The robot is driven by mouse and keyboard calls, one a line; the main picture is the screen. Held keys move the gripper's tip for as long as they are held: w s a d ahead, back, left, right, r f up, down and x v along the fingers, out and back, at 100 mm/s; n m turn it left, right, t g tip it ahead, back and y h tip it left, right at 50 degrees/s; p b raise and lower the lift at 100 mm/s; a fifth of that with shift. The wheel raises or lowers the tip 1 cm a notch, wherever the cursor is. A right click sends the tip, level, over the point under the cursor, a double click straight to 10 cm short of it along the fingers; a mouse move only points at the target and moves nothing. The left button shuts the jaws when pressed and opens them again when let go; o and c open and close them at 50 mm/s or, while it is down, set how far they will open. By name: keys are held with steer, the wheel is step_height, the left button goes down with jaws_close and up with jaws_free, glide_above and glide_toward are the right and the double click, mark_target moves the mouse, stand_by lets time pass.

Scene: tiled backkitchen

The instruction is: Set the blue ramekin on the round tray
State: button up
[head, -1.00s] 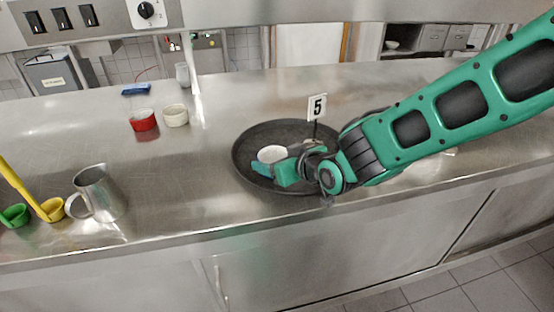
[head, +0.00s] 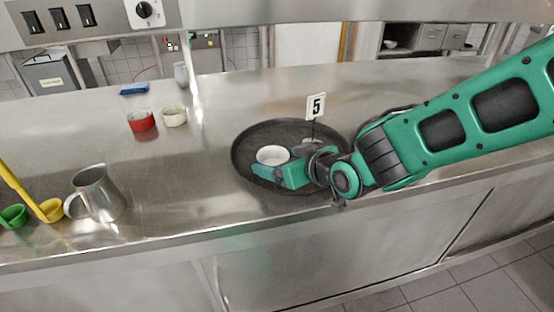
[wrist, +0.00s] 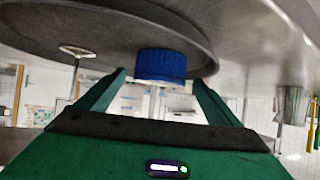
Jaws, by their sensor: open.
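The blue ramekin (head: 273,155), white inside, sits upright on the dark round tray (head: 240,150), near its front left part. In the wrist view, which looks upside down, the blue ramekin (wrist: 160,64) rests against the tray surface (wrist: 60,30). My gripper (head: 281,163) is low over the tray, coming from the right. Its fingers are apart, one on each side of the ramekin, and a gap shows on both sides in the wrist view. The near finger hides part of the ramekin's side in the head view.
A number 5 sign (head: 316,106) stands close behind my gripper, at the tray. A red ramekin (head: 141,121) and a cream ramekin (head: 174,115) stand left of the tray. A metal jug (head: 97,194) and yellow and green ladles (head: 50,210) are at the far left. The counter between is clear.

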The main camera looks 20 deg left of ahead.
steer(key=v, duration=0.8)
steer(key=shift+d, duration=0.1)
steer(key=w+d, duration=0.1)
steer(key=d, duration=0.1)
steer(key=w+d+m+h, duration=0.1)
steer(key=d, duration=0.1)
steer(key=w+d+f+h, duration=0.1)
steer(key=d, duration=0.2)
steer(key=shift+w+m, duration=0.15)
steer(key=shift+m, duration=0.15)
steer(key=d+f+m+g+h, duration=0.15)
steer(key=d+m+h, duration=0.55)
steer(key=d, duration=2.1)
steer(key=s+d+m+g, duration=0.3)
steer(key=s+d, duration=0.5)
steer(key=s, duration=0.3)
steer(key=s+d+m+g, duration=0.3)
steer(key=s+d+m, duration=0.2)
steer(key=s+d, duration=0.3)
steer(key=s, duration=0.4)
steer(key=shift+d, duration=0.4)
